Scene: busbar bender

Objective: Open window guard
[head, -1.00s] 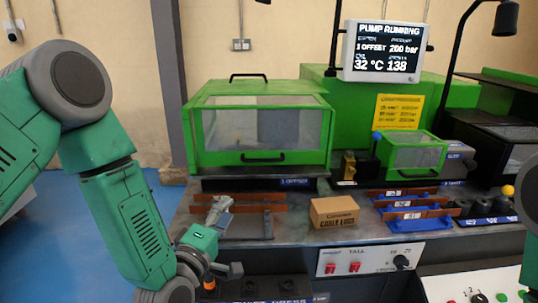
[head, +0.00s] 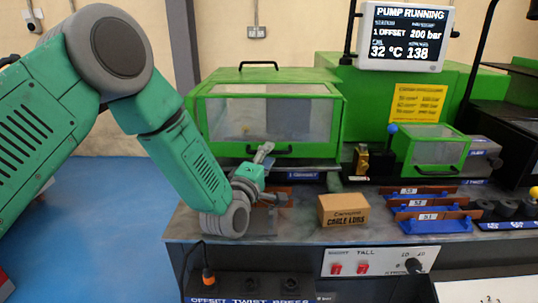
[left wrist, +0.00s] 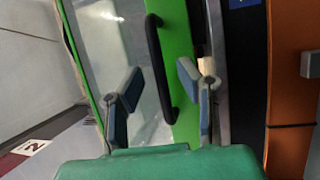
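The window guard (head: 266,115) is a green-framed clear panel on the front of the large green box, and it looks shut. Its black handle (head: 283,150) runs along the lower edge. My left gripper (head: 279,173) is in front of and just below the handle. In the left wrist view the handle (left wrist: 157,62) shows between the two spread fingers of the left gripper (left wrist: 160,80), and neither finger visibly closes on it. The left gripper is open and empty. My right gripper is in neither current view.
A cardboard box (head: 343,210) sits on the bench right of my left gripper. Blue trays (head: 430,222) with copper bars lie further right. A smaller green guard (head: 437,150) and a pump screen (head: 405,37) stand behind.

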